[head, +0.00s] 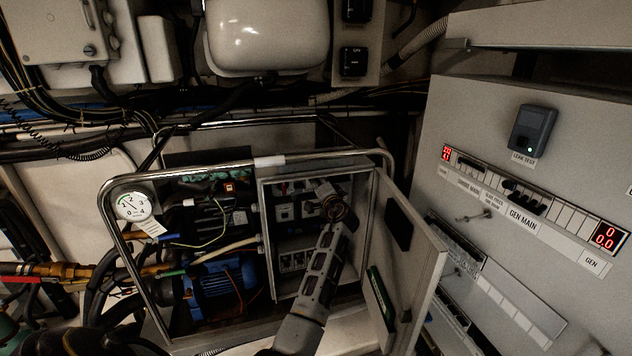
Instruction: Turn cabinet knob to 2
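The open cabinet (264,215) sits inside the chiller frame in the head view, its door (418,250) swung out to the right. An arm, which I take as my left, rises from the bottom centre into the cabinet. Its gripper (334,208) is at the upper right of the cabinet's inner panel, over or close to a round part there. The gripper covers that part, so I cannot make out a knob, its setting or any contact. The finger opening is too small and dark to judge. My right gripper is not in view.
A metal tube frame (222,166) surrounds the cabinet. A white dial (132,205) marked 0 to 4 is at its left. A blue motor (222,284) and hoses fill the lower left. A grey panel labelled GEN MAIN (522,217) stands right of the door.

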